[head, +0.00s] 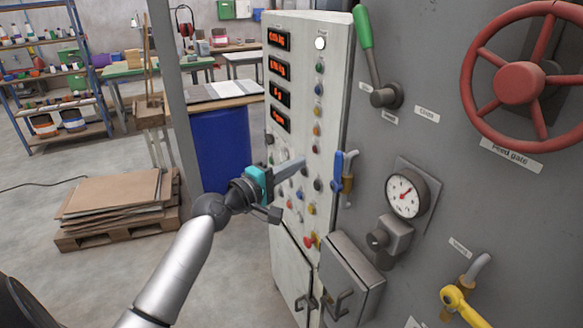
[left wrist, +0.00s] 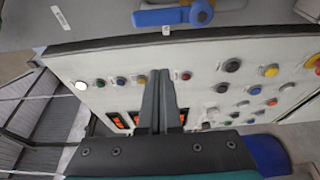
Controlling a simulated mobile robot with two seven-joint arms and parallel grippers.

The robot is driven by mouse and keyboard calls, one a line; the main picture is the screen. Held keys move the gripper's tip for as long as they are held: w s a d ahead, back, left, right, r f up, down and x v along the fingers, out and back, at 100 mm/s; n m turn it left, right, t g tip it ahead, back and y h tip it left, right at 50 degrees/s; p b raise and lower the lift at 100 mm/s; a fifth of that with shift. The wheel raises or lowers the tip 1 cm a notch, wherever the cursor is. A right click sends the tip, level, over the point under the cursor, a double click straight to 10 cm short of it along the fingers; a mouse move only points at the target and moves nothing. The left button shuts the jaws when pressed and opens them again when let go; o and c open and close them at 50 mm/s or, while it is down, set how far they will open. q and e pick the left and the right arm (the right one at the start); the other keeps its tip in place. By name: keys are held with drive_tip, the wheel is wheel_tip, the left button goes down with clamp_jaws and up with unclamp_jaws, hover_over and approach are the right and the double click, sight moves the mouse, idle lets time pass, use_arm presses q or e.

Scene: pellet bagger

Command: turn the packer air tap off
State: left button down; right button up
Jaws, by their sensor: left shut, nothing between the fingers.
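A tap with a blue handle (head: 338,168) and a brass body (head: 348,184) sits on the grey machine wall just right of the button panel. Its handle stands roughly upright, along the pipe. The blue handle also shows at the top of the left wrist view (left wrist: 172,16). A second tap with a yellow handle (head: 463,307) is at the lower right. Its label is too small to read, so I cannot tell by lettering which is the packer air tap. My left gripper (head: 301,163) is shut and empty in front of the panel, left of the blue handle and apart from it.
The button panel (head: 325,75) has red displays and many buttons close to my gripper. A grey box (head: 350,275) juts out below. A gauge (head: 405,195), a green lever (head: 364,28) and a red "Feed gate" wheel (head: 518,83) are on the right.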

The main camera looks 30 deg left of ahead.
sight(337, 172)
use_arm(q)
drive_tip(key=w+d, duration=0.1)
drive_tip(key=w, duration=0.6)
drive_tip(key=s+d+p, duration=0.1)
drive_tip(key=d, duration=0.1)
drive_tip(key=s+d+p, duration=0.1)
drive_tip(key=p, duration=0.1)
drive_tip(key=shift+s+d, duration=0.35)
drive_tip(key=shift+s+d+m+b, duration=0.1)
drive_tip(key=shift+d+m+b, duration=0.1)
drive_tip(key=shift+m+b, duration=0.35)
drive_tip(key=shift+b, duration=0.45)
